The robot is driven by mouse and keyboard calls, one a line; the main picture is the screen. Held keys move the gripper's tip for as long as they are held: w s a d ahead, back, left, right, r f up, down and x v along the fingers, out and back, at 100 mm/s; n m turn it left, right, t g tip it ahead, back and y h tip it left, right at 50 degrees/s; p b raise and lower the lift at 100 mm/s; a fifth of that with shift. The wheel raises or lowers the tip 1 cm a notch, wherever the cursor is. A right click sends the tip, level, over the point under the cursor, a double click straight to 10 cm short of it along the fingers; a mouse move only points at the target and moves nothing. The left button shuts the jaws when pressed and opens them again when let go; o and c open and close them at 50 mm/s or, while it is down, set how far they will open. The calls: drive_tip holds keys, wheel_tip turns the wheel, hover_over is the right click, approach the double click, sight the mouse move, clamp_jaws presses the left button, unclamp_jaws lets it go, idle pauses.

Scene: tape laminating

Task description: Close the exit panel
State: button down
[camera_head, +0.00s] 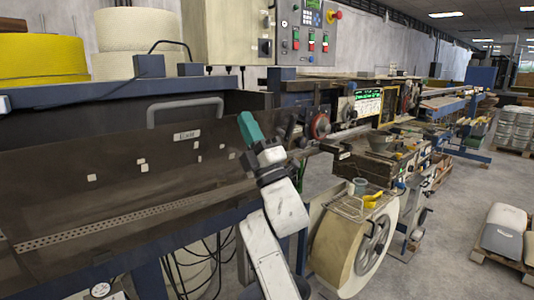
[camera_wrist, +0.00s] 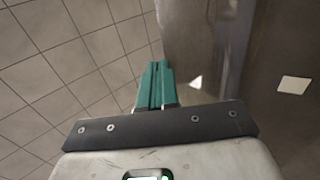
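A wide dark brown panel (camera_head: 60,195), tilted and partly see-through, fills the left of the head view. It bears a small white label (camera_head: 187,135) whose lettering is too small to read surely, and several white squares. A grey bar handle (camera_head: 185,110) stands near its upper edge. My gripper (camera_head: 245,120), with teal fingers, is at the panel's right end, right of the handle; I cannot tell if it touches the panel. In the wrist view my gripper (camera_wrist: 155,70) has its fingers together with nothing between them. A brown surface (camera_wrist: 285,125) with white squares lies right of them.
A control box (camera_head: 310,30) with buttons stands behind the panel. Yellow (camera_head: 40,60) and cream (camera_head: 140,30) rolls sit at back left. A large reel (camera_head: 360,250) and a machine bench (camera_head: 375,165) are to the right. Grey floor (camera_head: 460,230) is open beyond them.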

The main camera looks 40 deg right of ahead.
drive_tip(key=w+r+g+p, duration=0.1)
drive_tip(key=w+r+g, duration=0.2)
drive_tip(key=w, duration=0.9)
drive_tip(key=shift+w+r, duration=0.35)
drive_tip(key=shift+r, duration=0.2)
drive_tip(key=shift+w+f, duration=0.3)
